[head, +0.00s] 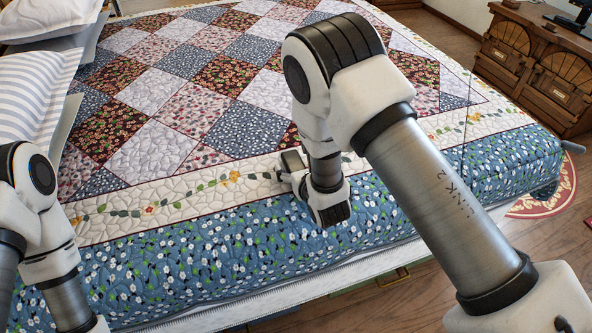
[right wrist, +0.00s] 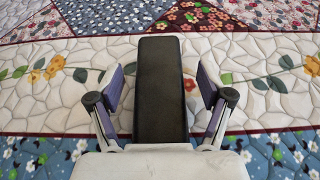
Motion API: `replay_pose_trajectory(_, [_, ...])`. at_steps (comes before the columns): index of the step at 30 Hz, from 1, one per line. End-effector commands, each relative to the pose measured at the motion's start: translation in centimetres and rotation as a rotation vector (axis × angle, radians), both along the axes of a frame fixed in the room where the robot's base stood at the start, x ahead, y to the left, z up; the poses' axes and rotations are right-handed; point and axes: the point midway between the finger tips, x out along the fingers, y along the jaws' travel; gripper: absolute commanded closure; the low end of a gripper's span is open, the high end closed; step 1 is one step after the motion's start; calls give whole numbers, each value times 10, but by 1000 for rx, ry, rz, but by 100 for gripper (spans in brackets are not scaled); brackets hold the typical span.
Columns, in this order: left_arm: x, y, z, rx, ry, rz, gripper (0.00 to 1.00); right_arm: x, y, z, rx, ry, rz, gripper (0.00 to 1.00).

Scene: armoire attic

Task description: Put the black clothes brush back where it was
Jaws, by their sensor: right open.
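The black clothes brush (right wrist: 160,88) shows in the right wrist view as a long dark block on the quilt's cream border. It lies lengthwise between the two fingers of my right gripper (right wrist: 161,90), which are spread with a gap on each side of it. In the head view my right gripper (head: 291,176) is low over the near side of the bed, and a small dark part of the brush (head: 292,160) shows beside it; the wrist hides the rest. My left arm is at the lower left of the head view, but its gripper is out of frame.
The bed's patchwork quilt (head: 150,115) fills most of the head view. Striped and white pillows (head: 35,95) lie at the left. A wooden cabinet (head: 535,65) stands at the upper right, beyond open wooden floor. The quilt around the brush looks clear.

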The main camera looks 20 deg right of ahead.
Motion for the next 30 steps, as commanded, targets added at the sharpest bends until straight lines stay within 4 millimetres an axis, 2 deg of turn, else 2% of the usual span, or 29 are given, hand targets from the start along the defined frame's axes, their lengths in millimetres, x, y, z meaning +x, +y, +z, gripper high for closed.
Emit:
replay_pose_trajectory(4, [0,0,0,0,0,0,26,0,0,0,-1,1,0,21])
replay_pose_trajectory(8, [0,0,0,0,0,0,26,-1,0,0,-1,1,0,67])
replay_pose_trajectory(9, [0,0,0,0,0,0,26,-1,0,0,-1,1,0,81])
replay_pose_trajectory(10, [0,0,0,0,0,0,26,-1,0,0,-1,1,1,88])
replay_pose_trajectory(19, [0,0,0,0,0,0,26,-1,0,1,-1,1,1,88])
replay_pose_trajectory(23, [0,0,1,0,0,0,26,-1,0,9,-1,0,1,88])
replay_pose_trajectory(26, [0,0,2,0,0,0,26,0,0,26,-2,-2,2,88])
replay_pose_trajectory(30, [0,0,5,0,0,0,26,0,0,62,-1,-4,2,88])
